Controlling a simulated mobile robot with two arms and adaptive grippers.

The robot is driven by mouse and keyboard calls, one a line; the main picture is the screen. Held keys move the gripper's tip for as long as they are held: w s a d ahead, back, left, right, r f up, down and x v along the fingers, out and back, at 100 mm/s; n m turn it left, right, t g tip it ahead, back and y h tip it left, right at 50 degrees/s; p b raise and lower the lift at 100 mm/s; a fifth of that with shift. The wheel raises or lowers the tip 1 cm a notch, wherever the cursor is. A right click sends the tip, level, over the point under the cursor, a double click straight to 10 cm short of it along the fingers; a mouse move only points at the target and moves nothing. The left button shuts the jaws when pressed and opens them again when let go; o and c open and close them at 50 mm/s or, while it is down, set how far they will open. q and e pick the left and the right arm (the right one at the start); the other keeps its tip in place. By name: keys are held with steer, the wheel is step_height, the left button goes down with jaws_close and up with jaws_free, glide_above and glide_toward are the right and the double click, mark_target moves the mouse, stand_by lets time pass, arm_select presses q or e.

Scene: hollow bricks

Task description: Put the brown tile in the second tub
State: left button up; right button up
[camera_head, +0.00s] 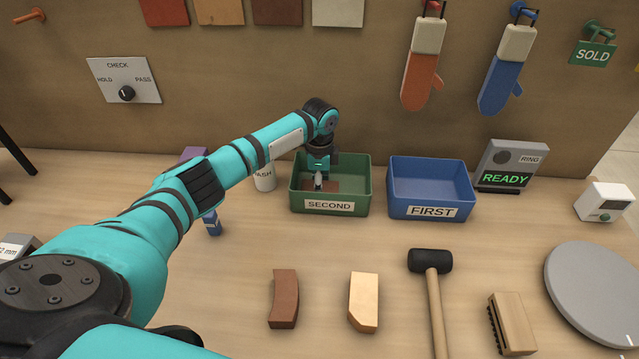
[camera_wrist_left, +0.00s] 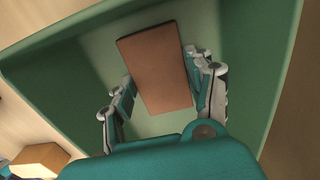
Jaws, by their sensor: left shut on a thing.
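The brown tile (camera_head: 331,186) is inside the green tub (camera_head: 363,206) labelled SECOND. In the left wrist view the tile (camera_wrist_left: 155,62) is a flat brown rectangle, slightly tilted in the picture, above the green tub floor (camera_wrist_left: 105,50). My left gripper (camera_head: 319,184) reaches down into this tub and is shut on the tile, with a finger on each side of it in the wrist view (camera_wrist_left: 158,74). I cannot tell whether the tile touches the tub floor. The blue tub (camera_head: 398,205) labelled FIRST stands to the right and is empty. My right gripper is not in view.
A white can (camera_head: 264,180) stands close left of the green tub. A brown curved brick (camera_head: 284,300), a tan brick (camera_head: 363,300), a mallet (camera_head: 430,262), a brush (camera_head: 513,322) and a grey disc (camera_head: 600,295) lie in front. A sign reading READY (camera_head: 506,165) stands right of the blue tub.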

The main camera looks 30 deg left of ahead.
arm_select(q)
steer(key=o, duration=1.3)
steer(key=shift+c, duration=0.2)
step_height(320, 180, up, 12)
steer(key=b, duration=0.1)
steer(key=shift+s, duration=0.1)
